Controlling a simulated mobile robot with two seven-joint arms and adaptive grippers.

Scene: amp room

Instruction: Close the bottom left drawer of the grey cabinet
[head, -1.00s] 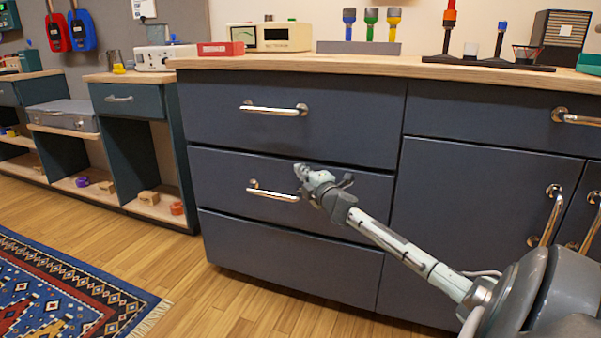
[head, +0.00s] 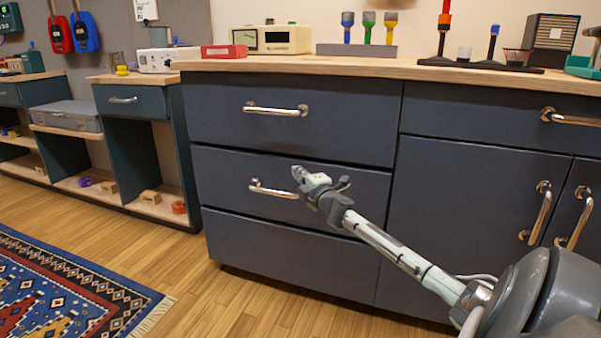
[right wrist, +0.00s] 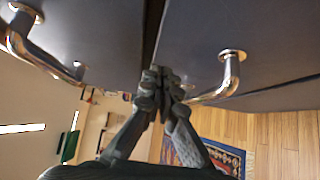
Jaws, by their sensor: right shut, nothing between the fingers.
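The grey cabinet (head: 420,180) is dark blue-grey with a wooden top. On its left side are a top drawer (head: 230,100) with a metal handle, a lower drawer (head: 225,170) with a metal handle (head: 272,190), and a panel (head: 290,260) at the bottom without a visible handle. The fronts look nearly flush, with dark gaps between them. My right gripper (head: 299,174) is shut and empty, in front of the lower drawer by the right end of its handle. In the right wrist view its fingertips (right wrist: 162,76) are near the gap between two fronts. My left gripper is out of view.
Cupboard doors with vertical handles (head: 536,212) are to the right. Meters, a tool rack (head: 355,49) and stands are on the cabinet top. A teal workbench (head: 128,101) stands left. A patterned rug (head: 70,285) lies on the wooden floor at left.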

